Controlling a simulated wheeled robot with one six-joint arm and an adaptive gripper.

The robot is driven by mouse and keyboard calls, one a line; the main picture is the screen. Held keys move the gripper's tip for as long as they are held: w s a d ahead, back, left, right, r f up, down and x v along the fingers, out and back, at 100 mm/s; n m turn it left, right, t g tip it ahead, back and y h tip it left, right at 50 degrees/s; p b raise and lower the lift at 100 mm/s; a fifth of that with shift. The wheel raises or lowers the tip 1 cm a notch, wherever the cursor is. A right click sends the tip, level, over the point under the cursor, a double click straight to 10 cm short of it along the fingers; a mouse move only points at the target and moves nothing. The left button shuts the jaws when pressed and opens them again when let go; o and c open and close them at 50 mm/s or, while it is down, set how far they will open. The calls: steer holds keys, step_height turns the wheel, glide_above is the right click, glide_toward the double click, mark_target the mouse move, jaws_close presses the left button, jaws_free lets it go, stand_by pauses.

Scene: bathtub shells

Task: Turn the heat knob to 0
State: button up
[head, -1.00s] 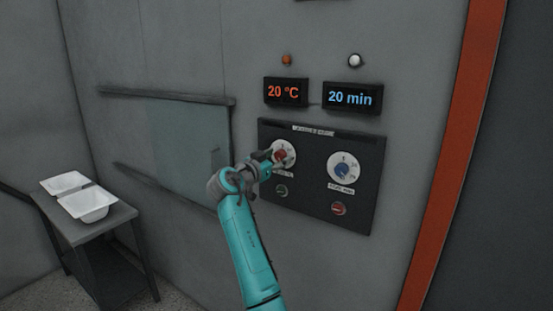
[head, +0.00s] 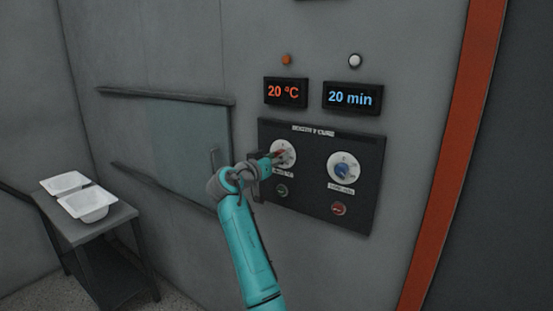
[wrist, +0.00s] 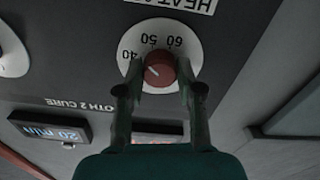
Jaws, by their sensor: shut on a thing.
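The red heat knob (wrist: 160,68) sits on a white dial with numbers including 40, 50 and 60, seen upside down in the wrist view. A light pointer mark shows on its face, toward the lower left in this view. My gripper (wrist: 160,78) has one finger on each side of the knob and is shut on it. In the head view my gripper (head: 273,160) is at the left dial of the dark panel (head: 313,195) and partly covers the knob. The display (head: 286,93) above reads 20 °C in orange.
A blue knob (head: 342,169) is on the right dial, under a display (head: 352,97) reading 20 min. A green button (head: 282,190) and a red button (head: 338,209) sit below the dials. White trays (head: 87,205) stand on a table at the left.

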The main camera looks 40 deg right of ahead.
steer(key=n, duration=2.6)
steer(key=shift+f, duration=0.1)
stand_by(0.5)
steer(key=o, duration=1.1)
steer(key=shift+o, duration=0.2)
steer(key=v, duration=1.2)
